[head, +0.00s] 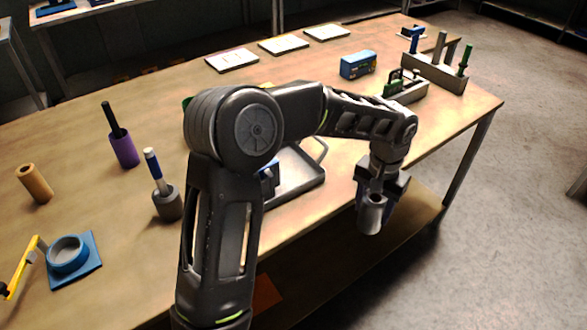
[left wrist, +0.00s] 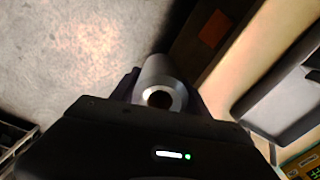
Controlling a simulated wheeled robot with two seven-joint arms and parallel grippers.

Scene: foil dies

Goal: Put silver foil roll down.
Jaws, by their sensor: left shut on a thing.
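The silver foil roll (head: 371,215) is held in my left gripper (head: 378,190), whose fingers are shut around it. The roll hangs beyond the near edge of the wooden table in the head view, with its open end showing. In the left wrist view the silver foil roll (left wrist: 160,82) sits between the fingers, its dark hollow core facing the camera. The floor shows behind it there. My left arm hides part of the table middle. My right gripper is in neither view.
A grey tray (head: 312,178) lies on the table (head: 140,220) behind my arm. A blue box (head: 358,64) and a tool block (head: 436,74) stand at the back right. A brown roll (head: 35,184), purple holder (head: 123,149) and blue-based dish (head: 84,272) are at left.

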